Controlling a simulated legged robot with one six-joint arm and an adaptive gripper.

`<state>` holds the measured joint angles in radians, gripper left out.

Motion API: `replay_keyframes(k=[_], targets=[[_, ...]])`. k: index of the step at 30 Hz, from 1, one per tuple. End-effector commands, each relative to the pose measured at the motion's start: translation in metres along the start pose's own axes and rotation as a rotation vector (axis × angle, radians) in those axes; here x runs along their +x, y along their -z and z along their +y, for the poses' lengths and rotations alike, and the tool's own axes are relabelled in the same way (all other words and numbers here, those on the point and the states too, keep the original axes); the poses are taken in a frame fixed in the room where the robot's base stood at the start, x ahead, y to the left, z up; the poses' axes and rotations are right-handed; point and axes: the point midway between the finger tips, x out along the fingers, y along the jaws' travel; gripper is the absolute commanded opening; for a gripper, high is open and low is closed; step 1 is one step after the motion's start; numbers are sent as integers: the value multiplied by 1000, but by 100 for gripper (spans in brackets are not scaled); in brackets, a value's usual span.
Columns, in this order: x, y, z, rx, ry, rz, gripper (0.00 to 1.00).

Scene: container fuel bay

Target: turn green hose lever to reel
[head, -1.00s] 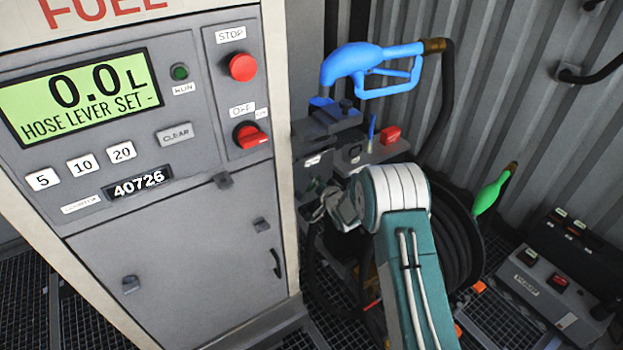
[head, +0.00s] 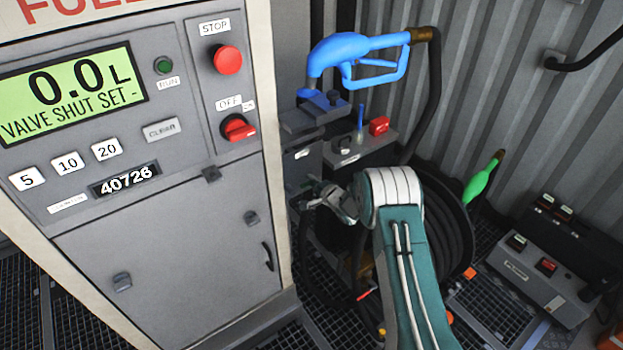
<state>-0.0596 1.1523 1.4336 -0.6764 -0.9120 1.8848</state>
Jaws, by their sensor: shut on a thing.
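My gripper (head: 322,200) is at the left end of my arm, low beside the hose reel and right of the fuel cabinet. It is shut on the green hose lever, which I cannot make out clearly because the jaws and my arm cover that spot. The hose reel (head: 449,231) with black hose stands behind and right of my arm, partly hidden by it. The cabinet display (head: 68,97) reads 0.0 L and "VALVE SHUT SET -".
A blue nozzle (head: 352,50) sits in its holder above my gripper. A red button (head: 379,125) is on the grey box below it. The fuel cabinet (head: 170,245) closes off the left. A control box (head: 540,278) stands at right.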

Motion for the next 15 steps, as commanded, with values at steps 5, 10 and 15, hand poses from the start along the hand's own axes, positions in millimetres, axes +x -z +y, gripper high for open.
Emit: replay_keyframes(k=[5,10,15], targets=[[1,1,2,35,2,-6,0],[1,1,3,44,2,-8,0],[1,0,3,44,1,-8,0]])
